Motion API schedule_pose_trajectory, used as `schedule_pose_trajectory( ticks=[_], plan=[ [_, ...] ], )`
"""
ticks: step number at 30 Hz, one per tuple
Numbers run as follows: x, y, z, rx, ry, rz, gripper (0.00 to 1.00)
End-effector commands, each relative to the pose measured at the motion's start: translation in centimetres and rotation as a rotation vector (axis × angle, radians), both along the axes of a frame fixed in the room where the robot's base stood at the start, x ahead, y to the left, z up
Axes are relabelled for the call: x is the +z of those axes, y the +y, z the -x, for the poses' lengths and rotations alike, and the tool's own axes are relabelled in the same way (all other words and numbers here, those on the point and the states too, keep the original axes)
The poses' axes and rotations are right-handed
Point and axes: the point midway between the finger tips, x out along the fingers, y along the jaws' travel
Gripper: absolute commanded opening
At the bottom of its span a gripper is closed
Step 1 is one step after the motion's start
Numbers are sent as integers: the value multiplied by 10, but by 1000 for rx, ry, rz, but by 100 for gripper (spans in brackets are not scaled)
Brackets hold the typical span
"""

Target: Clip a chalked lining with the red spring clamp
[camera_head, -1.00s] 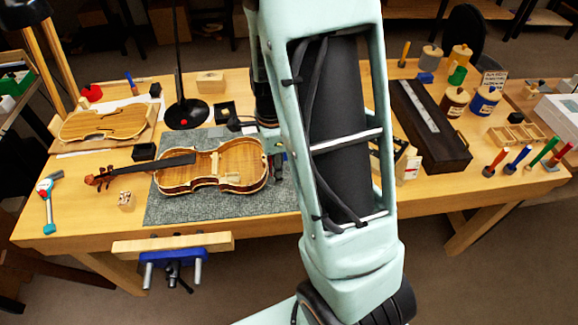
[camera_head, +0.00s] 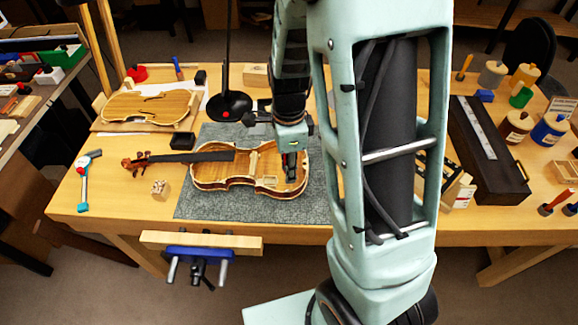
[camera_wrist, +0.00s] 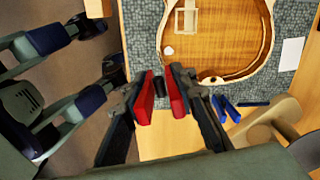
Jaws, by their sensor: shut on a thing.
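The open violin body (camera_head: 235,170) lies on a grey mat, with its neck pointing left. Its hollow inside and rim linings also show in the wrist view (camera_wrist: 232,40). My gripper (camera_head: 291,170) is over the right end of the violin body in the head view. In the wrist view my gripper (camera_wrist: 160,105) is shut on the red spring clamp (camera_wrist: 175,95), with red parts on both sides between the fingers. The clamp appears just outside the violin's rim; whether it touches the rim is unclear. Chalk marks cannot be made out.
A white card (camera_wrist: 291,54) is close by. A lamp (camera_head: 228,106) stands behind the violin. A dark long case (camera_head: 487,150) lies to the right. A blue vise (camera_head: 200,253) juts from the front edge.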

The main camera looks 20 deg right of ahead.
Motion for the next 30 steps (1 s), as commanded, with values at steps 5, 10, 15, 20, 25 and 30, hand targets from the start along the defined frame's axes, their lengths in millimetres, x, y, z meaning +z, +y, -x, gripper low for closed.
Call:
schedule_pose_trajectory(
  ticks=[5,10,15,20,25,30],
  plan=[
    [-14,0,0,0,2,0,6],
    [-30,0,0,-1,1,0,6],
    [-47,0,0,0,0,0,6],
    [-56,0,0,0,1,0,6],
    [-58,0,0,0,1,0,6],
    [-58,0,0,0,0,0,6]
  ],
)
